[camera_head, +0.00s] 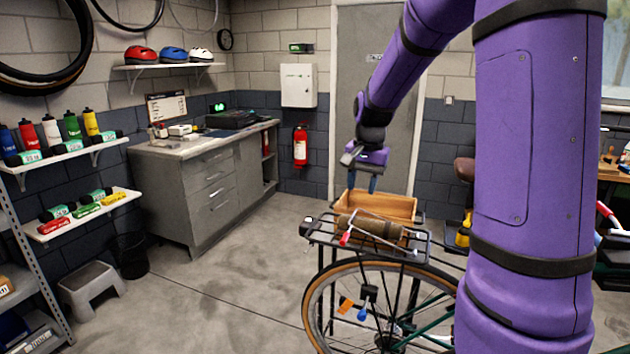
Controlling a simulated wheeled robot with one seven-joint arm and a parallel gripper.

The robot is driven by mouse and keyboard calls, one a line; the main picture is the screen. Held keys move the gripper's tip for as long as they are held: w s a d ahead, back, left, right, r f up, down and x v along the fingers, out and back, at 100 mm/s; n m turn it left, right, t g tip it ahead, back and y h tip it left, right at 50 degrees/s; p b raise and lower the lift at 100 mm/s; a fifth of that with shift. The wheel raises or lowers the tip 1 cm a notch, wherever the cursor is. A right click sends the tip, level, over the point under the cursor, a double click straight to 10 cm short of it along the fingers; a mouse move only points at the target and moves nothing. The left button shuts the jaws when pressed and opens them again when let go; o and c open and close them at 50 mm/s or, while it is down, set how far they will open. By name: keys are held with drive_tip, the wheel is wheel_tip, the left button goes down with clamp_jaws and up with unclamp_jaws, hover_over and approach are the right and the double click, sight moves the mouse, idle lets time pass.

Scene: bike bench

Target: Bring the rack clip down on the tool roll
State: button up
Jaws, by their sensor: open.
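A tool roll (371,227), a brownish rolled bundle, lies across the black rear rack (322,233) of a bicycle. A thin pale bar with a red tip (345,239) shows at the roll's left front and looks like part of the rack clip. How the clip stands over the roll is too small to tell. My gripper (362,184) points down above the rack, with its dark fingers apart and empty. It is clear above the roll, in line with the wooden box.
An open wooden box (388,204) sits just behind the roll. The bicycle wheel (330,300) is below the rack. A grey workbench (205,180) stands at the back left, with a step stool (92,290) at the left. The floor between is clear.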

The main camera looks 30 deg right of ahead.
drive_tip(key=s+a+r+n+t, duration=0.2)
drive_tip(key=s+a+r+n, duration=0.3)
drive_tip(key=s+a+r, duration=0.4)
drive_tip(key=s+a+n+t, duration=0.1)
drive_tip(key=s+a+n, duration=0.1)
drive_tip(key=s, duration=0.5)
drive_tip(key=s+a+n+t, duration=0.1)
drive_tip(key=s+a+n, duration=0.2)
drive_tip(key=s, duration=0.4)
drive_tip(key=shift+s+a+r+h, duration=0.3)
drive_tip(key=shift+a+r, duration=0.15)
drive_tip(key=shift+a, duration=0.4)
drive_tip(key=shift+s+f, duration=0.1)
drive_tip(key=shift+s, duration=0.1)
drive_tip(key=c, duration=0.4)
clamp_jaws()
